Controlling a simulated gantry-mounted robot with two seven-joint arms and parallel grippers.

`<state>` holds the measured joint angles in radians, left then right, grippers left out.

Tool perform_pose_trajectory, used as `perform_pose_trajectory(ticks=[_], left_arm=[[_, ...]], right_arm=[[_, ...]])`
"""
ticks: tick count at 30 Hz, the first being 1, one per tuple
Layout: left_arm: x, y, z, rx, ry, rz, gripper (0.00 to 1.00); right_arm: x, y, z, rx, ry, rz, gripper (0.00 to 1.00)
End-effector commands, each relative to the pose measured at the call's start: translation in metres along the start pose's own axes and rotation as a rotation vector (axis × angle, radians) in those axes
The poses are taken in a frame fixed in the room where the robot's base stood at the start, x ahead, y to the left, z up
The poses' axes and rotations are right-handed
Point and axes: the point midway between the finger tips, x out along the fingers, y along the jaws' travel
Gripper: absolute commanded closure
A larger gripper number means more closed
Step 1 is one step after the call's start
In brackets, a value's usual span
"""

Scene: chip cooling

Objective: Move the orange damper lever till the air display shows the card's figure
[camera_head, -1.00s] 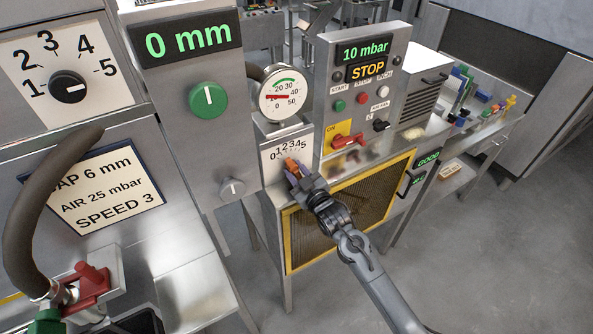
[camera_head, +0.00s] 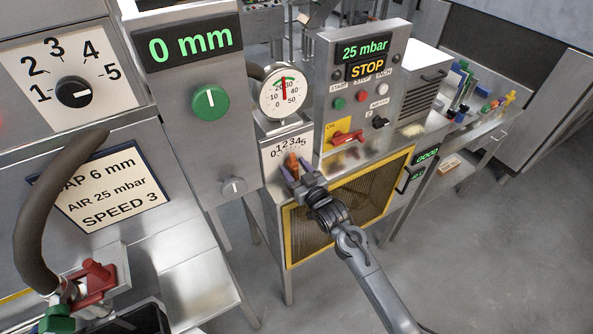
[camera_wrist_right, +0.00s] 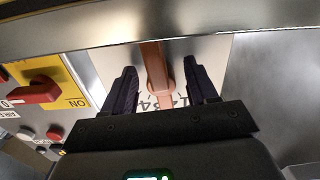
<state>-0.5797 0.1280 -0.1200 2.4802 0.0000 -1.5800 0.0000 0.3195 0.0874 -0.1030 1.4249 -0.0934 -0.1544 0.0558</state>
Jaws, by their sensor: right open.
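The orange damper lever (camera_head: 292,162) stands in front of a white scale plate marked 0 to 5. My right gripper (camera_head: 294,172) is open around it. In the right wrist view the lever (camera_wrist_right: 155,70) lies between the two dark fingers (camera_wrist_right: 160,88), with a gap on each side. The air display (camera_head: 366,49) reads 25 mbar in green. The card (camera_head: 108,188) reads AIR 25 mbar, SPEED 3, and a partly hidden line ending in AP 6 mm. My left gripper is not in view.
A round gauge (camera_head: 284,91) above the scale has its needle near the top. A red switch (camera_head: 347,137) on a yellow plate is right of the lever. A green knob (camera_head: 209,102) sits under a 0 mm display (camera_head: 188,47). A dark hose (camera_head: 45,215) partly covers the card.

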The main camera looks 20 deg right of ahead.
Motion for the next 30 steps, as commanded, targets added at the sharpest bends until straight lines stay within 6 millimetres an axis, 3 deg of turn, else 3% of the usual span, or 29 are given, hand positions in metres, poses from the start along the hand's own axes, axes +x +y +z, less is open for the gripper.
perform_pose_trajectory(ticks=[8,21,30], left_arm=[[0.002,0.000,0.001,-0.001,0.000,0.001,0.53],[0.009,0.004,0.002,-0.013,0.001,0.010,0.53],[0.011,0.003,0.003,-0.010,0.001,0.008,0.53]], right_arm=[[-0.018,0.000,0.002,0.000,-0.001,0.000,0.42],[-0.088,0.000,0.002,0.000,-0.001,0.000,0.42],[-0.108,0.000,0.000,0.000,-0.001,0.000,0.42]])
